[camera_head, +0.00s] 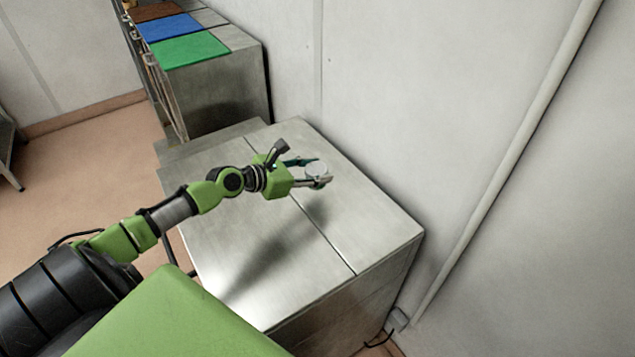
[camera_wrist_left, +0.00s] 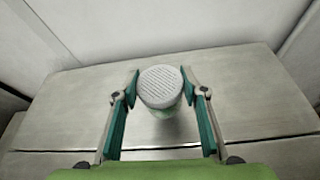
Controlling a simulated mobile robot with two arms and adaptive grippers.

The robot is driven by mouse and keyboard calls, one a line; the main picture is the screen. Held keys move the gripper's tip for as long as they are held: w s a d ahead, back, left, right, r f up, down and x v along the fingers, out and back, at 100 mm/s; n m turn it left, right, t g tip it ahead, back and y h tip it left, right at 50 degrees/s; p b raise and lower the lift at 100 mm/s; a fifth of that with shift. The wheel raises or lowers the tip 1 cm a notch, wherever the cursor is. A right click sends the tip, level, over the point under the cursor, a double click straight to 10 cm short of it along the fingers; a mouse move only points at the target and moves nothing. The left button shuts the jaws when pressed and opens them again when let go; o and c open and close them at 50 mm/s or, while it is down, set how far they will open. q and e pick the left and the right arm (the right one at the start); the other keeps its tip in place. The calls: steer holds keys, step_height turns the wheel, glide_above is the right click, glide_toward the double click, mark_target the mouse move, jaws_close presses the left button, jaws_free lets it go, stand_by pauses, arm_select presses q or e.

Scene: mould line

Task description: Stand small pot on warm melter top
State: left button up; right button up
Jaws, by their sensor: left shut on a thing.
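The small pot (camera_head: 317,169) is a small round vessel with a pale, ribbed top; it also shows in the left wrist view (camera_wrist_left: 160,86). My left gripper (camera_head: 312,172) is shut on the pot, with one finger on each side of it. The pot looks upright over the back part of the steel melter top (camera_head: 345,228), a flat metal surface with a seam. I cannot tell whether the pot's base touches the surface. My right gripper is not in view.
A wall (camera_head: 440,80) rises right behind the melter top, with a slanting pipe (camera_head: 510,160). Beyond the far end stands a steel cabinet (camera_head: 228,88) with green (camera_head: 188,51), blue and brown panels on top. The top around the pot is bare.

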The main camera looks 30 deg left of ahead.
arm_select(q)
steer(key=shift+w+a+f, duration=0.1)
steer(key=shift+w+f, duration=0.45)
steer(key=shift+f, duration=0.05)
steer(key=shift+f+b, duration=0.4)
steer(key=shift+f, duration=1.15)
steer(key=shift+f, duration=0.1)
steer(key=o, duration=1.2)
steer(key=shift+r, duration=0.2)
steer(key=shift+s+f, duration=0.1)
steer(key=shift+s, duration=0.15)
steer(key=b+v, duration=0.1)
steer(key=v, duration=0.9)
steer(key=shift+a, duration=0.1)
steer(key=shift+v, duration=0.8)
